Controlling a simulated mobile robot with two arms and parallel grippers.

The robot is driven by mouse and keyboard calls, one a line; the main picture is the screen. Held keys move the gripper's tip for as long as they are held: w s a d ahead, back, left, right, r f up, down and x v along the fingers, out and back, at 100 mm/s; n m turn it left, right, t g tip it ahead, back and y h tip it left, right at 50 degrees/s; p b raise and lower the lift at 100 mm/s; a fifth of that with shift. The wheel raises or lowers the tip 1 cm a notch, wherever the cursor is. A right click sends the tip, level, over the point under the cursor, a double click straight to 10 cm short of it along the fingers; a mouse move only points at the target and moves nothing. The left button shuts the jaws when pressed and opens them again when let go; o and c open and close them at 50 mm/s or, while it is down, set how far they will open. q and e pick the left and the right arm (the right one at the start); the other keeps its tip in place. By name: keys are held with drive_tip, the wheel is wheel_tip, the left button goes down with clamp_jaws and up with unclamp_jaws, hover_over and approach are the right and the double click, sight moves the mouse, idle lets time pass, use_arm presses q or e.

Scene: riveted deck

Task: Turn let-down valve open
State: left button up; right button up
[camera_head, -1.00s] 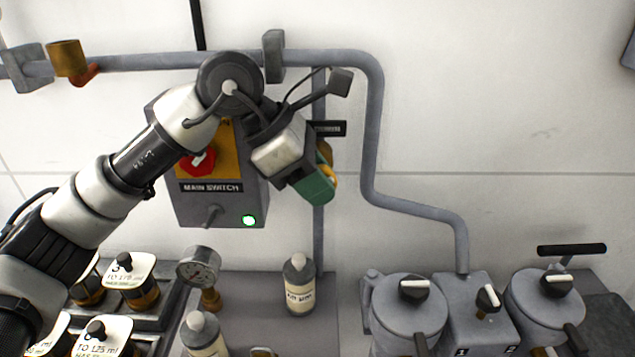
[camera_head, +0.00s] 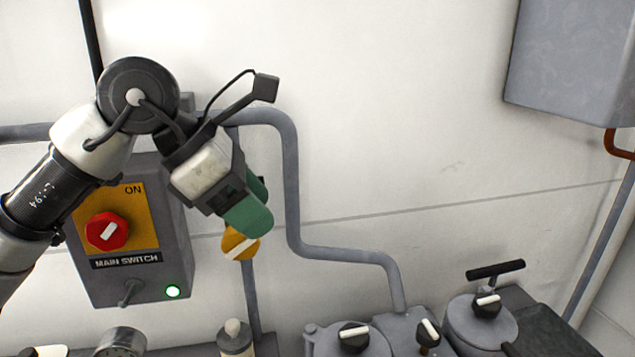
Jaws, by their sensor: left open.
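A round yellow knob (camera_head: 240,245) with a slanting white mark sits at the thin vertical pipe right of the main switch box. I take it for the let-down valve; no label on it can be read. My left gripper (camera_head: 257,205), with green fingers, is open and empty. Its fingers are in front of the knob and just above it in the picture, covering its upper part. I cannot tell whether they touch it. My right gripper is not in view.
The main switch box (camera_head: 175,230) has a red knob (camera_head: 106,232) and a lit green lamp (camera_head: 172,291). A bent grey pipe (camera_head: 292,190) runs right of the gripper. Lidded pots (camera_head: 480,325) stand below right. A grey cabinet (camera_head: 570,60) hangs upper right. The wall between is clear.

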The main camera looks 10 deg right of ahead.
use_arm(q)
drive_tip(key=s+d+r, duration=0.4)
drive_tip(key=d+r, duration=0.1)
drive_tip(key=d, duration=0.3)
drive_tip(key=shift+s+r+b, duration=0.25)
drive_tip(key=shift+s+b, duration=0.05)
drive_tip(key=shift+b, duration=0.15)
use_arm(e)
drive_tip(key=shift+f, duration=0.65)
